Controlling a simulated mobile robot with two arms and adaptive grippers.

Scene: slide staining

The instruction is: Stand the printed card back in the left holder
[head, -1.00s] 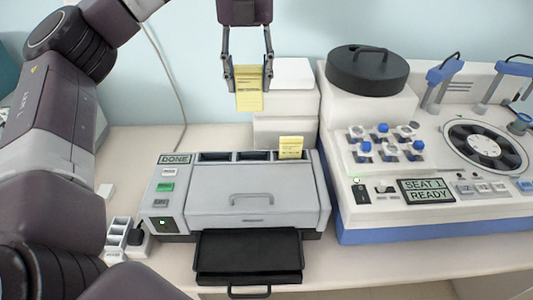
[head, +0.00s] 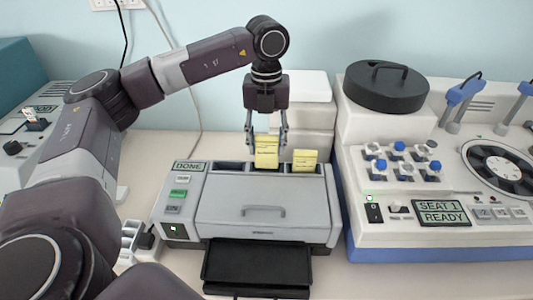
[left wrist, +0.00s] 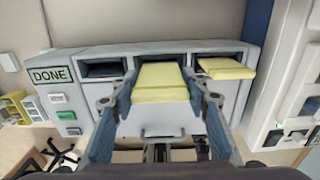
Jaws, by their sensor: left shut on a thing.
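My left gripper (head: 266,143) is shut on a yellow printed card (head: 266,153), which hangs upright over the middle slot at the back of the grey printer (head: 250,200). In the left wrist view the held card (left wrist: 161,82) is between my left fingers. I cannot tell whether its lower edge is inside the slot. A second yellow card (head: 304,158) stands in the right slot. The left slot (left wrist: 103,70) looks dark and empty. My right gripper is not in view.
A black tray (head: 255,262) sticks out at the printer's front. A white machine (head: 400,215) with a black lid (head: 386,88) stands close on the right. White blocks (head: 308,88) stand behind the printer. A small white rack (head: 130,235) is at the printer's left.

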